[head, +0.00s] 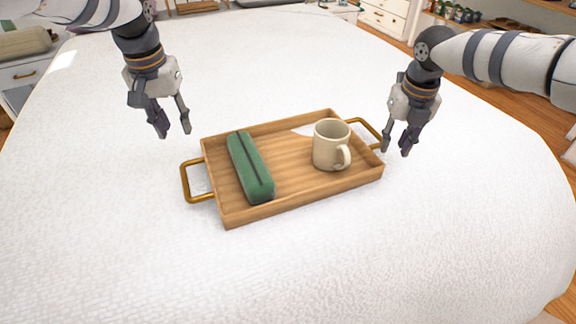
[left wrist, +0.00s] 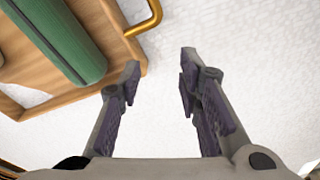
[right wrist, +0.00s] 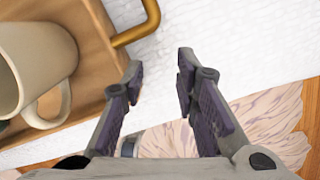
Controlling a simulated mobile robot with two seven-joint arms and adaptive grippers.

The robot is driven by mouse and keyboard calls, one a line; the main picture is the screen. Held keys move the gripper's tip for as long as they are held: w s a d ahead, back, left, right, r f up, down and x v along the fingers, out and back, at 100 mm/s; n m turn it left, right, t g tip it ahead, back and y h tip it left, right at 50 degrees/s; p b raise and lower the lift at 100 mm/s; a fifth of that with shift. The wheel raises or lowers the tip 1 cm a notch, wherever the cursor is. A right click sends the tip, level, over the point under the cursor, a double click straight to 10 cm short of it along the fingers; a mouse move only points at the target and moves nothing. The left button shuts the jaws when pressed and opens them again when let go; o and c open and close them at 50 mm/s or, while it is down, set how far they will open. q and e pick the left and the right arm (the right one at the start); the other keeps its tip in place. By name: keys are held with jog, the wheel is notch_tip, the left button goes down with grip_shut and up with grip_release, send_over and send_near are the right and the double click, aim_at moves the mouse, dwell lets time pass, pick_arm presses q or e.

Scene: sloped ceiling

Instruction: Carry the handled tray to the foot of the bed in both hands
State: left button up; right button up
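The wooden handled tray (head: 290,190) lies flat on the white bed, with a brass handle at each short end. A green case (head: 250,167) and a beige mug (head: 331,146) stand in it. My left gripper (head: 174,134) is open and empty, above and behind the left handle (head: 187,181); the left wrist view shows that handle (left wrist: 152,20) beyond the fingertips. My right gripper (head: 397,152) is open and empty beside the right handle (head: 372,128), partly overlapping it in the head view. In the right wrist view the handle (right wrist: 150,22) is beyond the fingers, not between them.
The white bed (head: 300,270) is broad and clear around the tray. Wooden floor (head: 555,215) shows past its right edge. White drawers (head: 386,18) and shelves stand at the back right, and a white cabinet (head: 20,78) at the left.

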pick_arm(q)
notch_tip(320, 180, up, 6)
jog(key=shift+s+r, duration=0.15)
jog(key=shift+s, duration=0.3)
pick_arm(e)
notch_tip(320, 180, up, 12)
jog(key=s, duration=0.1)
jog(key=shift+s, duration=0.4)
